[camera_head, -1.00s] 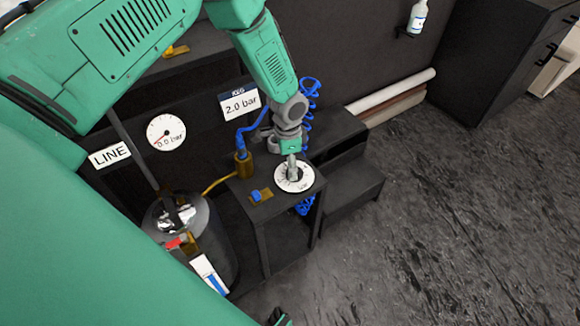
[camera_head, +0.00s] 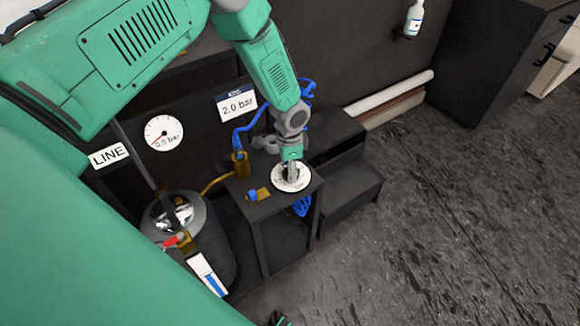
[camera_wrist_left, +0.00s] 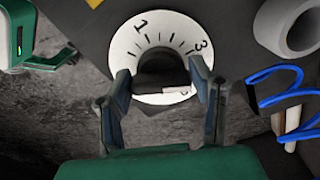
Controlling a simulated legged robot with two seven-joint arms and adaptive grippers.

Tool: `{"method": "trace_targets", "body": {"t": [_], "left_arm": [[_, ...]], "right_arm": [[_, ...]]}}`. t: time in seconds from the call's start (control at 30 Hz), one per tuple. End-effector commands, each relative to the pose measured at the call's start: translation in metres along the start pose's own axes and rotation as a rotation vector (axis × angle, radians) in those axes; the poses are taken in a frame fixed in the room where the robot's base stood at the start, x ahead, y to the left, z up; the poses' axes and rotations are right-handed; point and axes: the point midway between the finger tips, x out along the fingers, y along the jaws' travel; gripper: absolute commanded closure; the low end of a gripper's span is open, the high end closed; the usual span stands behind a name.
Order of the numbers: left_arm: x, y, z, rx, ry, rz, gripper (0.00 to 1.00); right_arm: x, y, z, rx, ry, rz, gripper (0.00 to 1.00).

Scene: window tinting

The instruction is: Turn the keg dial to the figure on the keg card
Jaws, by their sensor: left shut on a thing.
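The keg card (camera_head: 237,104) on the dark back panel reads "2.0 bar" under a dark header. The keg dial (camera_head: 277,185) is a white disc on top of a small dark stand. In the left wrist view the dial face (camera_wrist_left: 128,44) shows ticks and the figures 1 and 3, around a dark knob (camera_wrist_left: 158,66). My left gripper (camera_head: 291,178) points down at the dial. In the left wrist view its fingers (camera_wrist_left: 160,88) are on either side of the knob, shut on it. The gripper hides part of the face, and I cannot read the setting.
A round gauge (camera_head: 164,134) reads "0.0 bar" beside a LINE sign (camera_head: 109,155). A dark metal tank (camera_head: 215,240) stands left of the stand. A brass fitting (camera_head: 241,163) with a blue hose and a small blue-and-brass part (camera_head: 257,194) are close to the dial. Floor at right is clear.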

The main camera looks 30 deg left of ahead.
Motion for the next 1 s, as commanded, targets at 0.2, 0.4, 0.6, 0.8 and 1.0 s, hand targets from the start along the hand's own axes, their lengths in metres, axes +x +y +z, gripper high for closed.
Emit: {"method": "trace_targets", "body": {"t": [0.2,0.4,0.6,0.8,1.0], "left_arm": [[-0.0021,-0.0033,-0.0023,0.0,0.01,-0.007,0.8],[-0.0035,-0.0027,-0.0046,0.001,0.016,-0.007,0.81],[-0.0043,-0.0038,-0.0052,-0.001,0.015,-0.011,0.81],[-0.0051,-0.0044,-0.0059,-0.033,0.017,-0.012,0.81],[-0.0061,-0.0042,-0.0074,-0.13,0.021,-0.011,0.81]], "right_arm": [[0.0001,0.0005,-0.0001,0.001,0.0,0.001,0.6],[0.0,0.0002,-0.0001,0.001,0.0,0.0,0.6],[-0.0001,0.0002,0.0,0.001,0.0,0.0,0.6],[-0.0006,0.0003,-0.0001,0.001,0.0,0.0,0.6],[-0.0018,0.0004,-0.0001,0.001,0.0,0.001,0.6]]}}
